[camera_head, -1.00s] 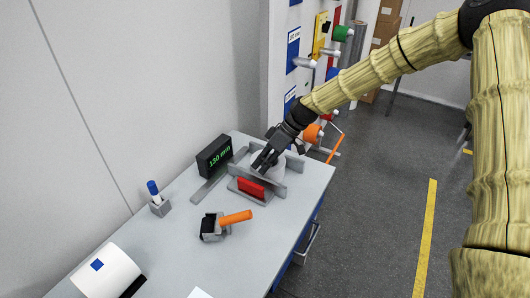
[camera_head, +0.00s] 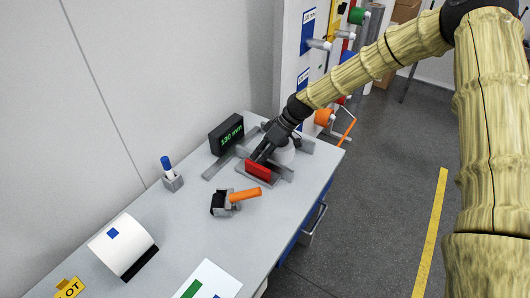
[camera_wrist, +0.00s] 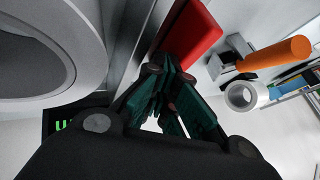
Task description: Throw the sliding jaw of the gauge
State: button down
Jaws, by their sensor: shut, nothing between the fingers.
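The gauge is a grey frame of bars (camera_head: 220,166) on the table, with a black display (camera_head: 227,134) showing a green reading in mm. Its red jaw block (camera_head: 258,171) stands at the near side; it also shows at the top of the wrist view (camera_wrist: 190,32). A white round roll (camera_head: 285,153) sits within the gauge, partly hidden by my gripper; its ring end fills the wrist view's upper left (camera_wrist: 35,45). My gripper (camera_head: 257,160) is shut and empty, pointing down between roll and red jaw. Its tips are close against the jaw; I cannot tell whether they touch.
An orange-handled tool (camera_head: 244,195) lies in front of the gauge. A white roll (camera_head: 118,248) and a printed sheet (camera_head: 214,275) lie nearer. The wall bounds the left; bare tabletop (camera_head: 180,222) lies between.

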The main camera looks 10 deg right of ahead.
jog(key=s+a, duration=0.3)
jog(key=s, duration=0.1)
jog(key=shift+a+r, duration=0.1)
jog(key=shift+r, duration=0.25)
jog(key=shift+a+f, duration=0.1)
jog(key=shift+f, duration=0.05)
jog(key=shift+s, duration=0.1)
jog(key=p+v, duration=0.4)
jog(key=v, duration=0.6)
